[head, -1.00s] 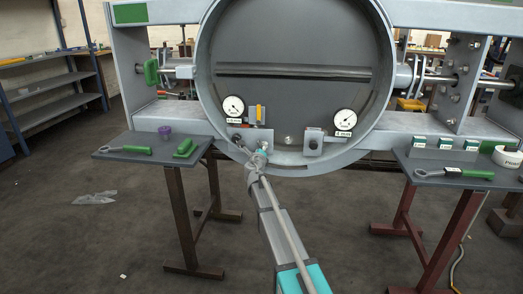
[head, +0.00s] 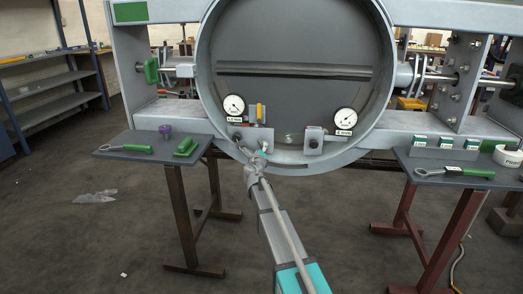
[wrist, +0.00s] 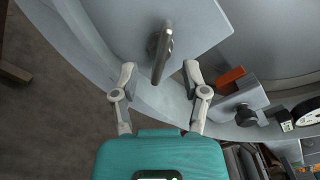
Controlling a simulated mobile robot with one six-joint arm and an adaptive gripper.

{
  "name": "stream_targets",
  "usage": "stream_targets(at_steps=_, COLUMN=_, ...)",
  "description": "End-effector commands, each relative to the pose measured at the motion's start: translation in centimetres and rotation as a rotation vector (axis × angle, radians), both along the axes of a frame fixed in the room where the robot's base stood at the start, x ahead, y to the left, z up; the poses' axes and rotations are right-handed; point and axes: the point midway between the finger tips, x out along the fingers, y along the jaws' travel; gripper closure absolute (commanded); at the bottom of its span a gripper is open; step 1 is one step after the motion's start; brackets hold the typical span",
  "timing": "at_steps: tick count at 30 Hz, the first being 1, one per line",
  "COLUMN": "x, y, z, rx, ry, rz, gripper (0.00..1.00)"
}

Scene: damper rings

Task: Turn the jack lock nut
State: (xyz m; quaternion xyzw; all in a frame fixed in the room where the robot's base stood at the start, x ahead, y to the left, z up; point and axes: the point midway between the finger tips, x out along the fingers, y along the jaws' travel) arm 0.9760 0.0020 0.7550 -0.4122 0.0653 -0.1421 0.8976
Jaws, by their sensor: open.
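In the wrist view a dark metal piece, likely the jack lock nut (wrist: 162,52), stands out from a pale grey plate (wrist: 205,22). It looks narrow and nearly edge-on, with a short round part behind it. My gripper (wrist: 160,72) is open, with one finger on each side of this piece and a visible gap to both. In the head view my gripper (head: 254,154) is at the lower left of the big ring's rim, below the left gauge (head: 233,105). The arm and fingers hide most of the nut there.
An orange lever (wrist: 230,76) and black knob (wrist: 245,114) sit close right of my fingers. The right gauge (head: 346,118) stands above a small block.

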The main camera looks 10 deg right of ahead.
Motion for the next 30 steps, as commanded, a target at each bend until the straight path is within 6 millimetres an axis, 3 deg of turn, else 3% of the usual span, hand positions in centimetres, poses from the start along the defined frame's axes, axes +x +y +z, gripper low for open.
stream_targets(at_steps=17, x=-0.5, y=0.1, z=0.0, rx=0.0, ry=0.0, rz=0.0, gripper=0.42)
stream_targets(at_steps=30, x=-3.2, y=1.0, z=0.0, rx=0.0, ry=0.0, rz=0.0, gripper=0.42)
